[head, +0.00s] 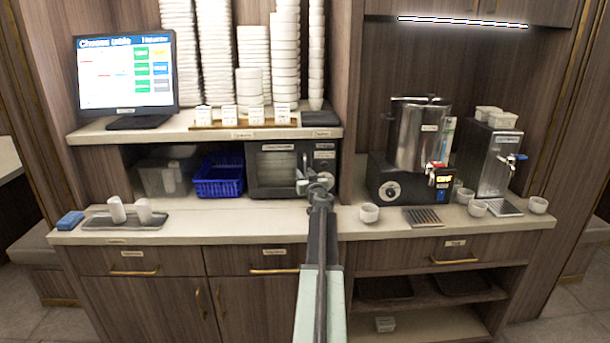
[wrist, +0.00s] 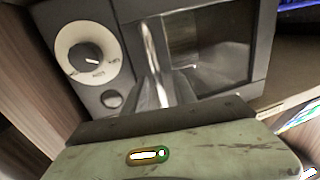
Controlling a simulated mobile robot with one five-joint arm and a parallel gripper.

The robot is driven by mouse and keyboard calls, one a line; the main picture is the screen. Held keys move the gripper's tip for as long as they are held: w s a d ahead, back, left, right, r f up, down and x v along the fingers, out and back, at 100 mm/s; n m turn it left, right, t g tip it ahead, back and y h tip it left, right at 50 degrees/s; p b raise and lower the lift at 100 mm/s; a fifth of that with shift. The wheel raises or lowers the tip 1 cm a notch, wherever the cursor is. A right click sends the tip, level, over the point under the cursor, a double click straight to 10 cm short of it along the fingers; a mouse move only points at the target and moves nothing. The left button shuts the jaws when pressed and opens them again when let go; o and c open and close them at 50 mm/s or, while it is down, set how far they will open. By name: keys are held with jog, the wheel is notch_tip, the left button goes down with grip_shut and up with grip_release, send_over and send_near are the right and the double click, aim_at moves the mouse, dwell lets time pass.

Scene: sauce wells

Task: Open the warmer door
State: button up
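The warmer (head: 325,172) is a dark box with a window in its door, standing on the counter under the shelf. Its door (head: 276,165) looks shut in the head view. In the wrist view the warmer shows close up and turned, with the door window (wrist: 203,40), a bright metal bar handle (wrist: 152,50) and a round dial (wrist: 86,57). My gripper (head: 306,184) is in front of the warmer, close to the handle side of the door. Its fingers are not clear, and I cannot tell whether they touch the handle.
A blue basket (head: 219,178) stands left of the warmer. A steel urn (head: 420,135) and several white cups stand to the right. A tray (head: 126,221) with two white cups lies at the left. The counter (head: 235,216) before the warmer is mostly clear. A shelf (head: 170,134) overhangs the warmer.

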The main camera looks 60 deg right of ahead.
grip_shut()
dwell(1.4)
